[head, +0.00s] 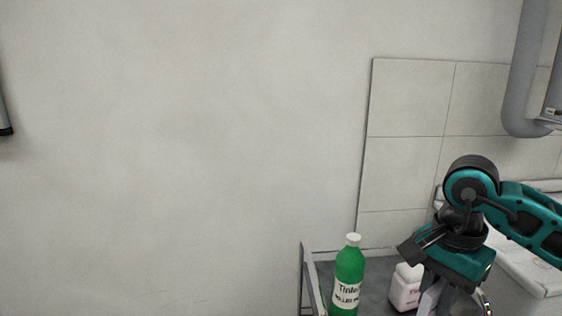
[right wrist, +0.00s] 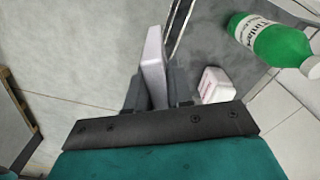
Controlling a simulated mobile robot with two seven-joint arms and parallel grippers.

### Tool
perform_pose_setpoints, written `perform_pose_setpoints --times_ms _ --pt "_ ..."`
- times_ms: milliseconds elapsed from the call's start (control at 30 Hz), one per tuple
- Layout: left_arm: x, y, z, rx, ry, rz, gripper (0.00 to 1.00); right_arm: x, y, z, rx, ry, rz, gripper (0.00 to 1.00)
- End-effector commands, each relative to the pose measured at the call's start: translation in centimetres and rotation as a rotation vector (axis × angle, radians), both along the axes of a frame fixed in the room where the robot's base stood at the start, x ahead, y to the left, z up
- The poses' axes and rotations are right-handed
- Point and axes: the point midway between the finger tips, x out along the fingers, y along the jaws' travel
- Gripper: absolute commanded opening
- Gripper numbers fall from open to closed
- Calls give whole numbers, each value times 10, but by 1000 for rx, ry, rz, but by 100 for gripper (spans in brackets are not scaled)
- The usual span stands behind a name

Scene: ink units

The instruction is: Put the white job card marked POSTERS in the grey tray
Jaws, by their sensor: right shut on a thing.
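My right gripper (head: 438,300) is low at the right of the head view, pointing down. In the right wrist view its fingers (right wrist: 152,90) are shut on a flat, pale white card (right wrist: 155,55), seen nearly edge-on. The card (head: 429,299) shows only partly in the head view, between the fingers at the bottom edge. No POSTERS marking is readable on it. I cannot make out a separate grey tray in either view. My left gripper is not in view.
A green bottle (head: 348,278) with a white cap stands on a grey, railed surface (head: 326,270). A small white container (head: 405,287) stands close beside my right gripper. A grey pipe (head: 524,80) runs down the tiled wall at the right.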

Motion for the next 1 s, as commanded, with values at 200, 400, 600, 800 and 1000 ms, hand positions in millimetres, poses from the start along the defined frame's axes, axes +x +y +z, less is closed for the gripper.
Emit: perform_pose_setpoints --times_ms 200,400,600,800,1000 --pt "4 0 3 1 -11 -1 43 1 22 -9 0 -3 445 0" --pt "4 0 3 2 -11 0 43 1 39 -17 -1 -3 811 0" --pt "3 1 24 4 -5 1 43 -1 46 0 -1 -3 1007 0" --pt "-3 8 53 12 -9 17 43 -3 46 32 -3 -1 1004 0" --pt "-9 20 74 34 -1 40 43 -6 46 61 -2 -1 1003 0"
